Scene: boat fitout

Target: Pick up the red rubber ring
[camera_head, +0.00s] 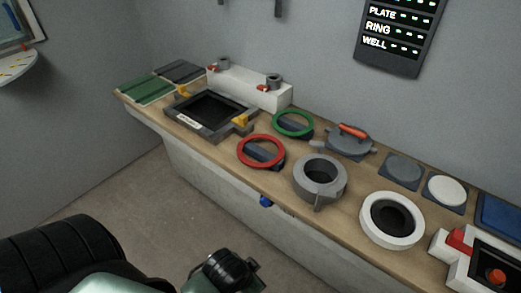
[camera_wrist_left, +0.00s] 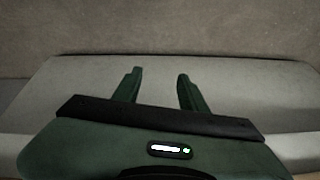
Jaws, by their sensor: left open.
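The red rubber ring (camera_head: 244,159) lies on a dark stand on the wooden workbench, near its front edge. It is left of the grey round fitting (camera_head: 335,195) and in front of a green ring (camera_head: 277,117). My left gripper shows in the left wrist view (camera_wrist_left: 158,85) with its two green fingers apart and nothing between them. It faces a plain pale surface, and the red ring is not in that view. In the head view my left arm is low in front of the bench, apart from the ring. My right gripper is not in view.
A square dark-framed hatch (camera_head: 180,116) with yellow latches stands left of the ring. A white ring-shaped part (camera_head: 371,235) and a red-handled grey lid (camera_head: 340,144) are to the right. A blue knob (camera_head: 266,201) is at the bench front. Bare floor (camera_head: 150,205) lies before the bench.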

